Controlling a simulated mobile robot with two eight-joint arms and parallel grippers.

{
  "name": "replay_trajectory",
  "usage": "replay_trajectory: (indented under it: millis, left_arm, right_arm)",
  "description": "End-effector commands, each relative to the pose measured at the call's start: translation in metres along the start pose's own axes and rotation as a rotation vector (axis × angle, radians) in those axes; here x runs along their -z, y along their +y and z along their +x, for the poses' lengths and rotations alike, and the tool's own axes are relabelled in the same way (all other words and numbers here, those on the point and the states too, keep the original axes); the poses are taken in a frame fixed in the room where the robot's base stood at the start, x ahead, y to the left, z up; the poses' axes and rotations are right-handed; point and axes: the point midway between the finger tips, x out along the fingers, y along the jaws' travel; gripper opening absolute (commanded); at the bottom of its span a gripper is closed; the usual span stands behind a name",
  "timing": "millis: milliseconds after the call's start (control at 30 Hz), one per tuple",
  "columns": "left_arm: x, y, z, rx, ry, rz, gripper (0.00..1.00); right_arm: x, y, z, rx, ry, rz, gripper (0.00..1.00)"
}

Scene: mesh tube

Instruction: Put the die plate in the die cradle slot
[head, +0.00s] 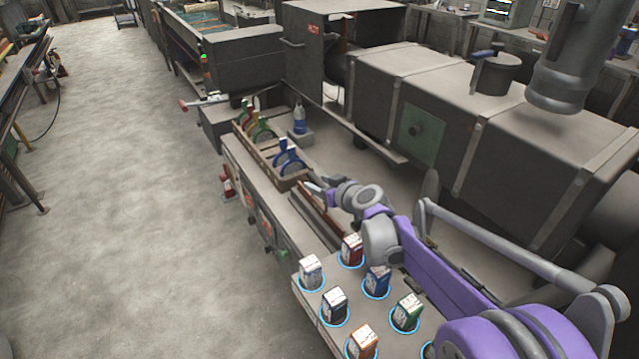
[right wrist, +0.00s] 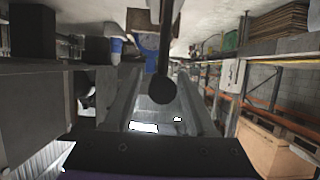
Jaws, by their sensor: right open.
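A wooden die cradle (head: 292,183) with several slots stands on the machine's ledge in the head view. My right gripper (head: 320,188) is open, just to the right of the cradle's near end, apart from the blue plate. My left gripper is out of view.
A blue-and-white bottle (head: 299,118) stands behind the cradle. Several small cartons, such as a red one (head: 351,250), stand in blue-ringed spots on the near shelf. A large grey machine (head: 450,120) fills the right side. The floor (head: 130,200) at left is clear.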

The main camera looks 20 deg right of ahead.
Motion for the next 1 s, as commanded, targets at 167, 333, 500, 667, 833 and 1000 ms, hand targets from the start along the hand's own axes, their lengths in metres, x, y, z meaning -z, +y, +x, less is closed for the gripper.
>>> replay_trajectory:
  millis: [167, 333, 500, 667, 833, 1000]
  left_arm:
    - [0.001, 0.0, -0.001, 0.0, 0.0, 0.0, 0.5]
    - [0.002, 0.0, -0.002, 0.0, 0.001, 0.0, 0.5]
    - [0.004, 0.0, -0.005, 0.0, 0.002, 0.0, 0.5]
    - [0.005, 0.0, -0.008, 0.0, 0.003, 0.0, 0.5]
    - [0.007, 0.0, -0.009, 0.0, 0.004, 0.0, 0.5]
    - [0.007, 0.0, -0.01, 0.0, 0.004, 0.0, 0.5]
  right_arm:
    - [0.003, 0.0, -0.002, 0.0, 0.0, 0.0, 0.56]
    - [0.003, 0.001, -0.026, -0.002, 0.0, 0.001, 0.56]
    - [0.003, 0.001, -0.064, -0.003, 0.0, 0.001, 0.56]
    - [0.003, 0.001, -0.095, -0.002, 0.0, 0.001, 0.56]
    - [0.003, 0.001, -0.115, -0.001, 0.0, 0.001, 0.56]
    - [0.002, 0.0, -0.121, -0.001, 0.0, 0.0, 0.56]
